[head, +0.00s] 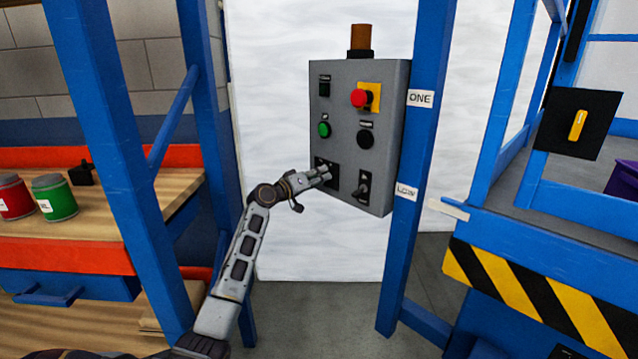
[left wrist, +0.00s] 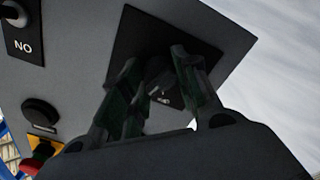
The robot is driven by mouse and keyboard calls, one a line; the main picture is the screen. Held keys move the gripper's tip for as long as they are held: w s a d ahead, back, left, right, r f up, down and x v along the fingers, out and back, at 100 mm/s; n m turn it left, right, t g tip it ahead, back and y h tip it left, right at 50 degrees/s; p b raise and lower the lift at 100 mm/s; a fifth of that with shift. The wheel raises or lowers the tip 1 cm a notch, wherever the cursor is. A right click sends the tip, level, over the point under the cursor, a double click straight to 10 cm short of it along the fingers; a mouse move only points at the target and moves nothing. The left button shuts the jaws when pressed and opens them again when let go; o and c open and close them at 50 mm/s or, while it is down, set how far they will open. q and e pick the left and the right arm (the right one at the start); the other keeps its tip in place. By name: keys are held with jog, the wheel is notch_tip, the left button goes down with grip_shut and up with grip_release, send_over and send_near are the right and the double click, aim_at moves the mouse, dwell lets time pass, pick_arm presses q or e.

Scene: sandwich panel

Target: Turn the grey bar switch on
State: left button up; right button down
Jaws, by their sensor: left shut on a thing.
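The grey control panel (head: 345,130) hangs beside a blue post. The grey bar switch (left wrist: 158,76) sits on a black plate (left wrist: 128,50) at the panel's lower left in the head view. My left gripper (head: 324,175) is at that plate, its fingers closed around the switch. In the left wrist view the two fingers stand on either side of the switch, partly hiding it. A small label shows by the switch, too dark to read surely. The bar's exact angle is hard to tell. My right gripper is not in view.
The panel also carries a red button (head: 360,98), a green button (head: 324,130), a black button (head: 366,138) and a toggle (head: 363,187). A yellow bar switch (head: 577,125) is on the right frame. Tins stand on the left bench (head: 110,215).

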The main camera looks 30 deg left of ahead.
pick_arm(q)
jog(key=shift+f+m+b, duration=0.15)
jog(key=shift+m+b, duration=0.65)
jog(key=shift+m, duration=0.2)
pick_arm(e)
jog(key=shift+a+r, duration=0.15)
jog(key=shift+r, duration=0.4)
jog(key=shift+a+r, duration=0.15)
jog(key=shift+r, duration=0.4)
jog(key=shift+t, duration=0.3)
pick_arm(q)
jog(key=o, duration=1)
jog(key=shift+o, duration=0.2)
jog(key=shift+s+a, duration=0.1)
jog(key=shift+s, duration=0.1)
jog(key=v, duration=0.7)
